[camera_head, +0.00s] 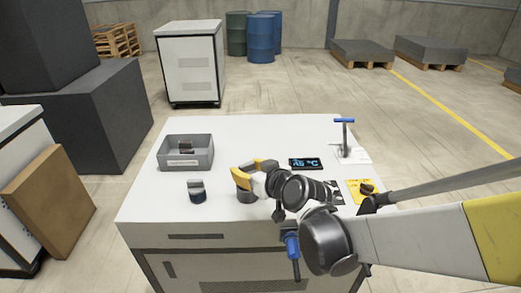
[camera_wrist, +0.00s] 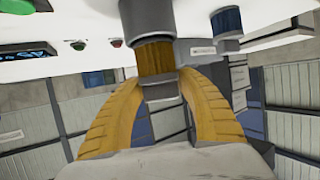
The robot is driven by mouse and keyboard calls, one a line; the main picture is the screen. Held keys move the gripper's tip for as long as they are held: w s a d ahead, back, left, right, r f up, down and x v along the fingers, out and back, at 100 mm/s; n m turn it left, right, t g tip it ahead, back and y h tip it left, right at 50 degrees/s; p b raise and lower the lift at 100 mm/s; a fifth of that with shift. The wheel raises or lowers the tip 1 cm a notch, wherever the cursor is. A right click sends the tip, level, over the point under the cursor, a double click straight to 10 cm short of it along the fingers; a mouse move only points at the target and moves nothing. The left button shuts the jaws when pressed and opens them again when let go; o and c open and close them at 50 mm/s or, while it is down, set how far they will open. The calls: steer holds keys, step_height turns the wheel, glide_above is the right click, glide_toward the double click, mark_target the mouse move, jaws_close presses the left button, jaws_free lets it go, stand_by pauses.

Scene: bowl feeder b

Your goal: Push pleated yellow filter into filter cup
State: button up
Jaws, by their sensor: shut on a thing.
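The pleated yellow filter (camera_wrist: 155,58) has a grey end piece (camera_wrist: 160,86), which sits between my gripper's yellow fingers in the wrist view. My gripper (camera_wrist: 160,80) is shut on this filter. The filter's far end meets a dark grey cup (camera_wrist: 147,18), taken as the filter cup. They look lined up, with yellow pleats still showing outside the cup; how deep the filter sits inside is hidden. In the head view my gripper (camera_head: 244,174) is above the dark cup (camera_head: 247,197) near the white table's front, and the filter is mostly hidden.
A dark cylinder with a grey top (camera_head: 197,191) stands left of my gripper. A grey bin (camera_head: 171,164) holding a small dark object is behind it. A display (camera_head: 305,164), a blue-handled post (camera_head: 344,137) and a yellow panel (camera_head: 354,198) are to the right. The table's back middle is clear.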

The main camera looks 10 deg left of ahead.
steer(key=shift+f+b, duration=1.75)
steer(key=shift+f, duration=0.25)
stand_by(6.0)
